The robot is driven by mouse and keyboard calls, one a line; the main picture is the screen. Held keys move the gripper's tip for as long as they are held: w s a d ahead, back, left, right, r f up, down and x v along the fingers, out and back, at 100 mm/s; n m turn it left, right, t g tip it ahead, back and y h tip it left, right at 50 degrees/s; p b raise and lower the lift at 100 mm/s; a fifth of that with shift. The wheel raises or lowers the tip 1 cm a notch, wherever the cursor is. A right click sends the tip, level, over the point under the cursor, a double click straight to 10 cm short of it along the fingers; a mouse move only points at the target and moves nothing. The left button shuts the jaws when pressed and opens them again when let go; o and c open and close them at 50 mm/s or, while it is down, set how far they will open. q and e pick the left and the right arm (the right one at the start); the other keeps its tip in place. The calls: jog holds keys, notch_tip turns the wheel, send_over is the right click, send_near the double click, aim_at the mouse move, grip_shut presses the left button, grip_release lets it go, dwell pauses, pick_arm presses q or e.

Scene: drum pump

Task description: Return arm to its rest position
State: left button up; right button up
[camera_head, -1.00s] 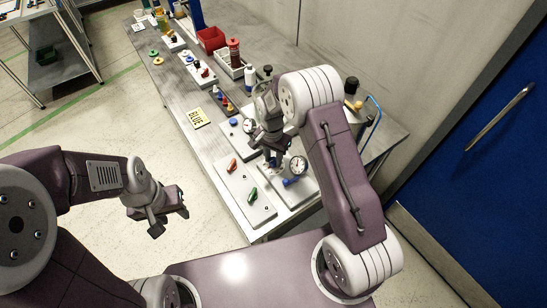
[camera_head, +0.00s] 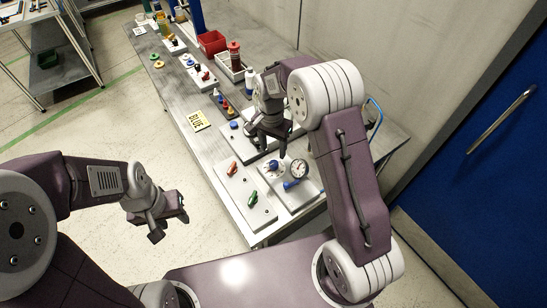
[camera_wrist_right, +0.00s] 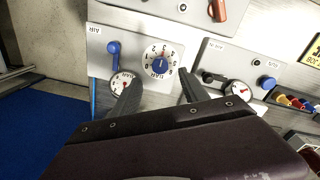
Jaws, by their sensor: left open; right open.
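My right gripper (camera_head: 268,148) is open and empty above the bench in the head view, with its arm reaching in from the right. Its two spread fingers show in the right wrist view (camera_wrist_right: 158,98), apart from the panel in front of them. That panel carries a dial (camera_wrist_right: 160,62), a blue-handled valve (camera_wrist_right: 114,52) and a round gauge (camera_wrist_right: 122,82); the gauge also shows in the head view (camera_head: 299,168). My left gripper (camera_head: 166,216) is open and empty over the floor, left of the bench.
A wall and a blue door (camera_head: 480,170) stand at right.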

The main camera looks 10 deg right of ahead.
jog(key=shift+r, duration=0.65)
